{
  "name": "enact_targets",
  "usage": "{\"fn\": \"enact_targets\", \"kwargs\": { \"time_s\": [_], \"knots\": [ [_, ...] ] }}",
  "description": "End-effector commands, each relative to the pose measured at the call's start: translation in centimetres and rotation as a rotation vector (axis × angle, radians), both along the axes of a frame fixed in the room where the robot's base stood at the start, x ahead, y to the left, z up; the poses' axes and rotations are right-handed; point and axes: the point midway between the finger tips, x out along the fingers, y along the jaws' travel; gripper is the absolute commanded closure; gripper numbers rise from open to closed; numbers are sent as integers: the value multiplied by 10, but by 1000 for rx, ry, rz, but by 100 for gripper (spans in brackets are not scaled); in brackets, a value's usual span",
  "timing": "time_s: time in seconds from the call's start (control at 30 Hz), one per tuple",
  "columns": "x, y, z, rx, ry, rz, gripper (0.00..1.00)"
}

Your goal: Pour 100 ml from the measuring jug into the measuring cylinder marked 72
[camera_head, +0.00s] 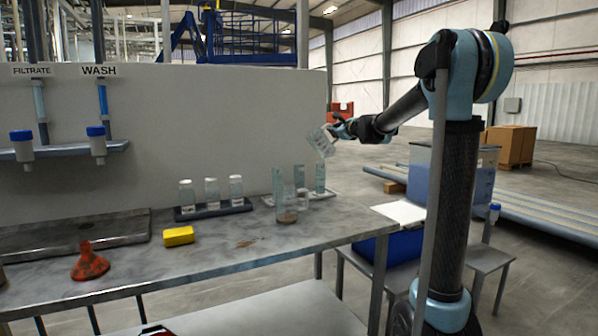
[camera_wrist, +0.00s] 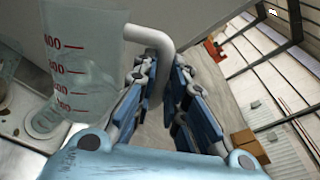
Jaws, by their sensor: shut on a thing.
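The clear measuring jug (camera_head: 321,142) is held in the air above the right end of the bench, tilted in the head view. My gripper (camera_head: 338,128) is shut on its handle. In the wrist view the jug (camera_wrist: 82,60) shows red graduations, and the gripper's fingers (camera_wrist: 165,88) close around the white handle. Below it, tall clear cylinders stand on a pale tray: a left one (camera_head: 278,181), a middle one (camera_head: 299,176) and a right one (camera_head: 320,178). I cannot read a 72 on any. The liquid level in the jug is unclear.
A beaker with brownish contents (camera_head: 287,210) and a smaller clear vessel (camera_head: 303,199) stand in front of the cylinders. A dark rack (camera_head: 213,209) holds capped bottles. A yellow sponge (camera_head: 179,236) and a red funnel (camera_head: 89,264) lie left. A panel wall (camera_head: 230,110) rises behind.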

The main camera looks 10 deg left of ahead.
Motion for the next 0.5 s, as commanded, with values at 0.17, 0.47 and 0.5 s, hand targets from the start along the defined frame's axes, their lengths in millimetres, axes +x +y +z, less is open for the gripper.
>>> {"fn": "enact_targets", "kwargs": {
  "time_s": [0.17,0.47,0.5],
  "knots": [
    [-3,9,4,-109,-39,1,100],
    [-6,19,9,-265,-94,0,100],
    [-7,20,9,-280,-99,1,100]
  ]
}}
